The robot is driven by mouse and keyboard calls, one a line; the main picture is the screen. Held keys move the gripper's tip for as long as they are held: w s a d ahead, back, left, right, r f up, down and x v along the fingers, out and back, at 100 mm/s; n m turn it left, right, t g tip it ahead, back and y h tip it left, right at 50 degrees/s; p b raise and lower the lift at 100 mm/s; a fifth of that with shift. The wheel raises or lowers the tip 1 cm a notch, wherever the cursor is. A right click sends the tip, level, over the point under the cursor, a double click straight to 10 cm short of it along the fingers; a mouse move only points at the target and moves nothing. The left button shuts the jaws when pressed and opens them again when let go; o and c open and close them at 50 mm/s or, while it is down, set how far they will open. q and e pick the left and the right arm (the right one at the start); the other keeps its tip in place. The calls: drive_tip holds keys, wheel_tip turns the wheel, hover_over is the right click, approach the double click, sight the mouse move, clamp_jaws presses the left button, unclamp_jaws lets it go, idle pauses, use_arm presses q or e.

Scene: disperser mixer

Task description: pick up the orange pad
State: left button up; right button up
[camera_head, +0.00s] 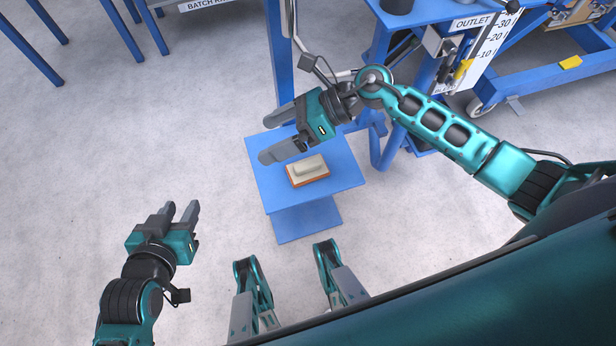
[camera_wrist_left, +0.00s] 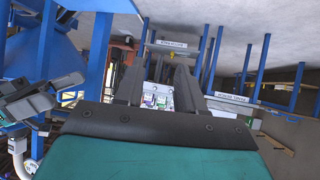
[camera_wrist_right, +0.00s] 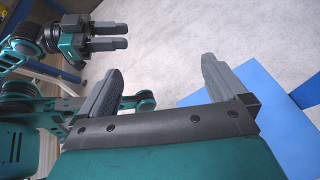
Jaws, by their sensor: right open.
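The orange pad (camera_head: 308,171) lies flat on a small blue stand (camera_head: 342,163). It has an orange base with a beige block and raised grip on top. My right gripper (camera_head: 268,138) is open and empty, above the stand's upper left edge, with its fingers pointing left. The pad is just below and to the right of its lower finger. The right wrist view shows the two fingers apart (camera_wrist_right: 163,72) but not the pad. My left gripper (camera_head: 181,210) is open and empty, left of the stand. It also shows in the right wrist view (camera_wrist_right: 127,36).
A blue post (camera_head: 278,60) rises behind the stand. A blue frame with an outlet sign (camera_head: 472,22) and a scale stands at the upper right, near my right arm. Blue legs (camera_head: 125,25) stand at the upper left. The floor left of the stand is clear.

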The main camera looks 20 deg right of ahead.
drive_tip(key=w+d+f+n+h+b, duration=0.1)
drive_tip(key=d+f+n+h, duration=0.2)
drive_tip(key=d+f, duration=0.15)
drive_tip(key=n+g+h+b, duration=0.1)
drive_tip(key=n+h+b, duration=0.15)
drive_tip(key=h, duration=0.25)
approach(309, 163)
drive_tip(key=shift+n, duration=0.45)
drive_tip(key=x, duration=0.3)
drive_tip(key=b+x, duration=0.1)
drive_tip(key=x, duration=0.1)
drive_tip(key=shift+w+d+f, duration=0.15)
drive_tip(key=shift+w+d, duration=0.15)
drive_tip(key=shift+w, duration=0.05)
drive_tip(key=x, duration=0.1)
drive_tip(key=b+x, duration=0.1)
drive_tip(key=x, duration=0.1)
drive_tip(key=b+x, duration=0.1)
drive_tip(key=x, duration=0.1)
drive_tip(key=shift+s+a+f, duration=0.1)
drive_tip(key=shift+s+a, duration=0.25)
drive_tip(key=shift+a+f, duration=0.1)
drive_tip(key=shift+f, duration=0.2)
use_arm(q)
drive_tip(key=shift+h, duration=0.4)
drive_tip(key=f, duration=0.1)
drive_tip(key=d+f, duration=0.1)
drive_tip(key=w+f, duration=0.1)
drive_tip(key=f, duration=0.1)
drive_tip(key=shift+d, duration=0.35)
